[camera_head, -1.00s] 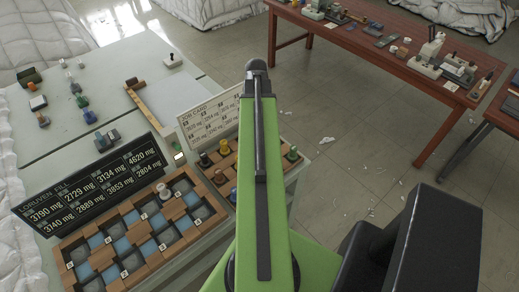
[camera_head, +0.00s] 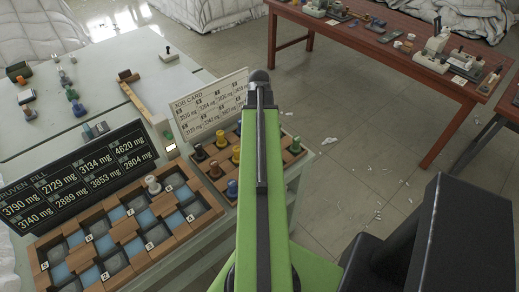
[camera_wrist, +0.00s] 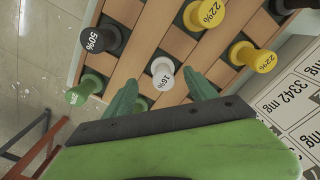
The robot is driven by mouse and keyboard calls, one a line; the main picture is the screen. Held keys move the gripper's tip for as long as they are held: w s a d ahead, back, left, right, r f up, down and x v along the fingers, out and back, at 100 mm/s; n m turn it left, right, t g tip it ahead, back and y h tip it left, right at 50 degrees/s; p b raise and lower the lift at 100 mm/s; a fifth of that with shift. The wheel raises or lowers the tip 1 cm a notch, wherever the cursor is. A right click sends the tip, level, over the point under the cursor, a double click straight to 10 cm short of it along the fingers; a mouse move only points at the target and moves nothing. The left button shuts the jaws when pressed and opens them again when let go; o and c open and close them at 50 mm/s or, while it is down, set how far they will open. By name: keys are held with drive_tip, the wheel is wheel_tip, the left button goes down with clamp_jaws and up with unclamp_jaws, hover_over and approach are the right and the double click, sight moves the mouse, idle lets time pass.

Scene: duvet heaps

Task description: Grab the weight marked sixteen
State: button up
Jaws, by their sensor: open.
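The white weight marked 16% (camera_wrist: 162,72) stands in the checkered wooden tray (camera_wrist: 147,31) in the wrist view. My gripper (camera_wrist: 159,78) is open, with its two green fingers on either side of this weight's near end. In the head view my arm hides the gripper, and I cannot make out the 16% weight there.
A job card (camera_head: 209,104) stands behind the tray (camera_head: 213,170).

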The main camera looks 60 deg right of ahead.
wheel_tip(320, 180, down, 5)
drive_tip(key=b, duration=0.5)
drive_tip(key=shift+w+f, duration=0.15)
drive_tip(key=shift+f, duration=0.05)
drive_tip(key=shift+r, duration=0.2)
clamp_jaws()
